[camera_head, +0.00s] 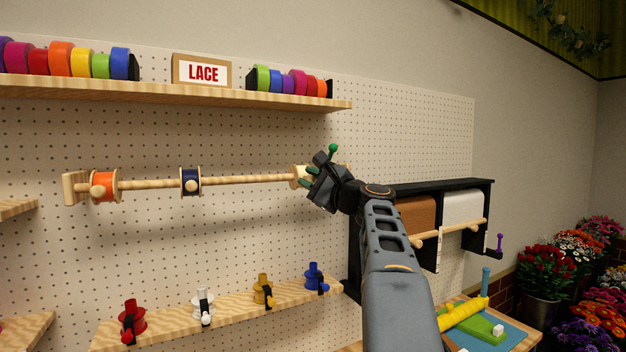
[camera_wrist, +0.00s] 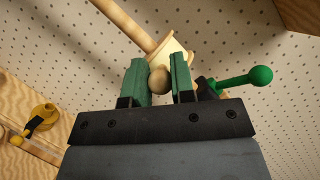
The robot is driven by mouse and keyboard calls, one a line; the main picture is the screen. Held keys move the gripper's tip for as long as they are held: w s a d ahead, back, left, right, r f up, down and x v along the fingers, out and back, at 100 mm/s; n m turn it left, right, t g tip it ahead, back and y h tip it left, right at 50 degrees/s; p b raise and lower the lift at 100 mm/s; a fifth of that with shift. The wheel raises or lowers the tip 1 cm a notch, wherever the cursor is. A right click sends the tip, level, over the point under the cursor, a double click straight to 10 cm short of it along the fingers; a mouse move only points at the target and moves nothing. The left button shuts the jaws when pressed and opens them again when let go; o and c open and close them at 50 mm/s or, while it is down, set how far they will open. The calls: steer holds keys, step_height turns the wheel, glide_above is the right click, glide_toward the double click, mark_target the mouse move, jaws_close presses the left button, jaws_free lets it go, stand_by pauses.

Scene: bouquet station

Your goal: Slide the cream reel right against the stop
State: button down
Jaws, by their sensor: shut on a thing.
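The cream reel (camera_head: 297,178) sits on the right end part of a horizontal wooden rod (camera_head: 245,181), mostly hidden behind my gripper (camera_head: 311,176) in the head view. In the wrist view the cream reel (camera_wrist: 174,50) shows just beyond the fingers. My gripper (camera_wrist: 160,79) has its green fingers shut on the reel's round wooden knob (camera_wrist: 160,81). A green ball-ended lever (camera_wrist: 258,76) stands right of the reel; it also shows in the head view (camera_head: 332,150). The stop itself is not clearly visible, so I cannot tell whether the reel touches it.
An orange reel (camera_head: 103,186) and a navy reel (camera_head: 190,182) are farther left on the rod. A ribbon shelf (camera_head: 180,94) runs above; a lower shelf (camera_head: 225,306) holds small spools. A black paper-roll holder (camera_head: 440,187) is at right. The rod between navy and cream is clear.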

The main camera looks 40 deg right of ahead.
steer(key=c, duration=1)
jaws_free()
steer(key=shift+o, duration=0.2)
steer(key=b+v, duration=0.5)
steer(key=v, duration=0.8)
steer(key=shift+s, duration=0.4)
steer(key=shift+f, duration=0.1)
steer(key=shift+c, duration=0.2)
